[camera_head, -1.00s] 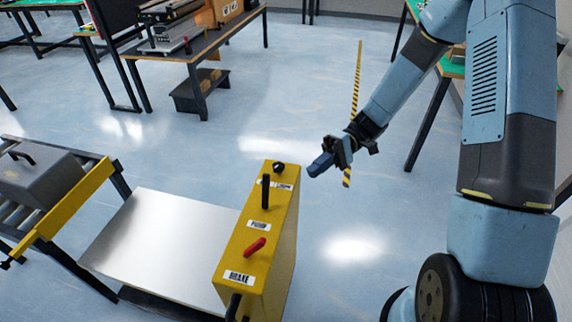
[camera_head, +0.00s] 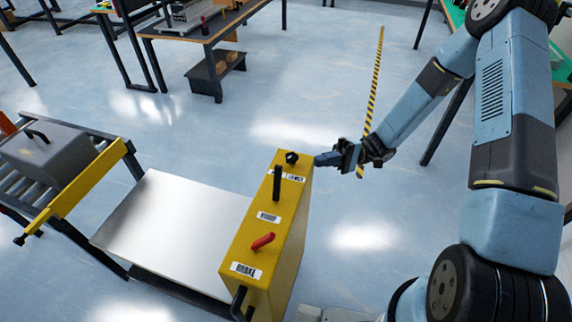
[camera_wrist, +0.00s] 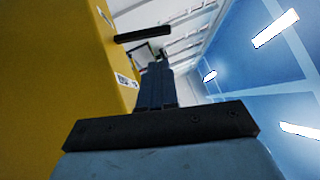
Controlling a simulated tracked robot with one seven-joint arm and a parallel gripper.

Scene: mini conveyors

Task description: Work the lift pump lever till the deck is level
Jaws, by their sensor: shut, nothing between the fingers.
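The yellow lift console (camera_head: 270,235) stands at the centre. A black upright lever (camera_head: 277,183) rises from its top, with a red lever (camera_head: 263,241) nearer me and a black knob (camera_head: 292,157) at the far end. The bare metal deck (camera_head: 170,225) lies left of the console, looking lower than the roller conveyor. My gripper (camera_head: 318,160) is shut and empty, just right of the knob end, pointing left. In the wrist view, its fingers (camera_wrist: 158,72) are together beside the yellow console wall (camera_wrist: 60,80), with a black bar (camera_wrist: 143,34) ahead. I cannot tell whether the fingers touch anything.
A roller conveyor (camera_head: 108,147) at left carries a grey handled case (camera_head: 45,158) behind a yellow bar (camera_head: 80,190). Workbenches stand at the back. Floor right of the console is open, with a yellow-black floor stripe (camera_head: 373,95).

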